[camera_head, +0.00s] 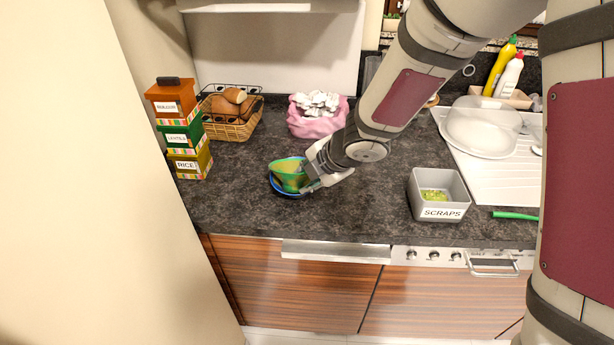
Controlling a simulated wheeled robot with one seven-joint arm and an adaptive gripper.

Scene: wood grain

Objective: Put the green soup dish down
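The green soup dish (287,170) is on the dark counter side of the camera_head view, left of centre. It looks tilted and sits in or just above a blue dish (274,187), whose rim shows beneath it. I cannot tell whether the two touch. My gripper (308,175) comes in from the right, with its fingers at the green dish's right rim, and appears shut on that rim. The fingertips are partly hidden by the dish.
Stacked boxes (183,135) and a bread basket (232,118) stand at the left. A pink bag (317,124) is behind. A grey scraps bin (439,206) stands right, near a white drainboard (500,180). The dark counter (345,215) is clear in front.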

